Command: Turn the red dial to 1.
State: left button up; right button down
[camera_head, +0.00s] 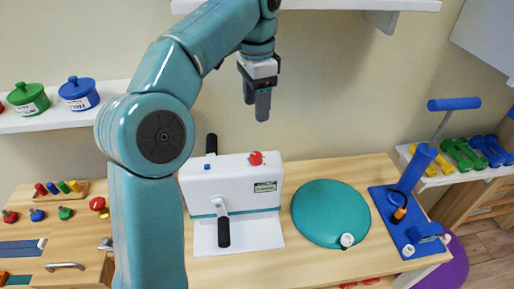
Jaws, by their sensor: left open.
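The red dial (256,158) sits on the top right of a white machine (232,186) with a crank handle, which stands on the wooden table. The dial is small here and I cannot read its setting. My left gripper (262,108) hangs above the machine, pointing down, open and empty. It is apart from the dial and appears above it in the picture. My left arm covers the area left of the machine. My right gripper is not in view.
A teal disc (330,212) and a blue board (404,222) with an upright post lie right of the machine. A shelf (30,122) with green and blue pots is at left. Another shelf (340,4) is above. Dumbbells (462,154) rest at right.

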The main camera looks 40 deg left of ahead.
aim_at(256, 155)
pick_arm(q)
jog(key=f+b, duration=0.1)
jog(key=f, duration=0.5)
jog(key=f+b, duration=0.1)
jog(key=f, duration=0.6)
jog(key=shift+s+d+b, duration=0.2)
jog(key=shift+b, duration=0.1)
jog(key=shift+s+f, duration=0.1)
jog(key=shift+f, duration=0.7)
jog(key=c, duration=1)
